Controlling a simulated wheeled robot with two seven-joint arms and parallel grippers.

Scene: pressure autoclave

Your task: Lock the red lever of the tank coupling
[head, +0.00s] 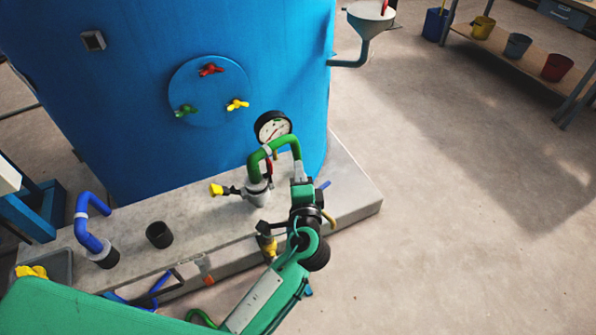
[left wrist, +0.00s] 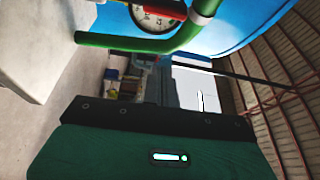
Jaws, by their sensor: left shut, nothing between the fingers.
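The tank coupling (head: 258,190) is a grey fitting on the grey ledge, at the lower end of a curved green pipe (head: 259,158). The red lever (head: 269,167) shows as a thin strip beside the pipe, partly hidden. In the left wrist view the red lever (left wrist: 168,9) lies across the top edge, close to the green pipe (left wrist: 140,43). My left gripper (head: 299,171) is shut and empty, just right of the pipe and lever. I cannot tell whether it touches either. My right gripper is not in view.
A pressure gauge (head: 272,126) sits just behind the pipe on the blue tank (head: 130,130). A yellow-handled valve (head: 217,189) sticks out left of the coupling. A blue pipe (head: 85,225) and a dark cup (head: 159,235) stand farther left. The floor at right is clear.

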